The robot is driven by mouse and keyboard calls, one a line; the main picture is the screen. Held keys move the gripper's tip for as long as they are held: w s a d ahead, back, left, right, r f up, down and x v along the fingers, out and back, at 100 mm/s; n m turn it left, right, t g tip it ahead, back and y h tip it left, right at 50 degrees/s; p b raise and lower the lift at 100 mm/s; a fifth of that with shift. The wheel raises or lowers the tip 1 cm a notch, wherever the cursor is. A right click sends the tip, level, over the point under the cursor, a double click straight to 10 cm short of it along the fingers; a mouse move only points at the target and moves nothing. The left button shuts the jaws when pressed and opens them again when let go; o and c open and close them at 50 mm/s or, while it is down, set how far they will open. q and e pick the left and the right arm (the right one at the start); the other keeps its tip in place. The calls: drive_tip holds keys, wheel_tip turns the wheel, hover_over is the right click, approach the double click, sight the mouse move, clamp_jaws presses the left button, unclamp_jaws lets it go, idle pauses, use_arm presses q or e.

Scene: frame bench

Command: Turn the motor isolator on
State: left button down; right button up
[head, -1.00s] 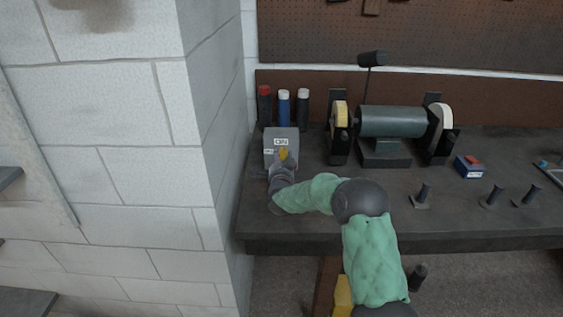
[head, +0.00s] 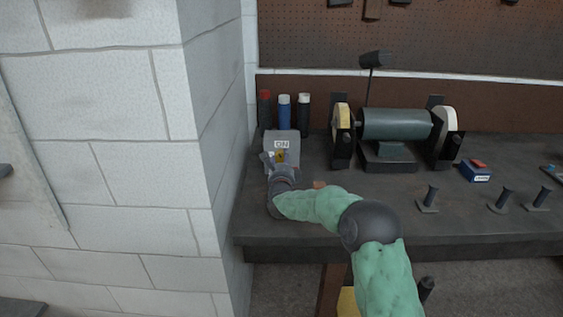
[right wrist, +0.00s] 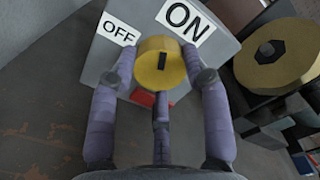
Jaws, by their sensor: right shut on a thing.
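The motor isolator is a grey box (head: 290,137) at the left end of the bench. It also shows in the right wrist view (right wrist: 225,42), with a white OFF label at left and a white ON label at right. Its round yellow knob (right wrist: 152,68) has a short black mark, pointing up the picture towards the ON label's near end. The knob also shows in the head view (head: 281,156). My right gripper (right wrist: 163,75) is shut on the knob, one finger on each side. A red patch shows beneath the knob. My left gripper is out of view.
Red, blue and white-capped cans (head: 284,113) stand behind the box. A bench grinder (head: 395,124) stands to its right. A small blue-and-red box (head: 475,171) and several dark pegs sit further right. A white block wall (head: 100,150) borders the left side.

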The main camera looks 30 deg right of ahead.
drive_tip(key=m, duration=0.4)
drive_tip(key=shift+d+r, duration=0.15)
drive_tip(key=shift+d, duration=0.1)
drive_tip(key=shift+c, duration=0.2)
drive_tip(key=shift+m, duration=0.8)
drive_tip(key=shift+f, duration=0.35)
drive_tip(key=o, duration=1.1)
drive_tip(key=shift+s, duration=0.1)
drive_tip(key=shift+o, duration=0.2)
drive_tip(key=shift+d, duration=0.1)
drive_tip(key=shift+a, duration=0.2)
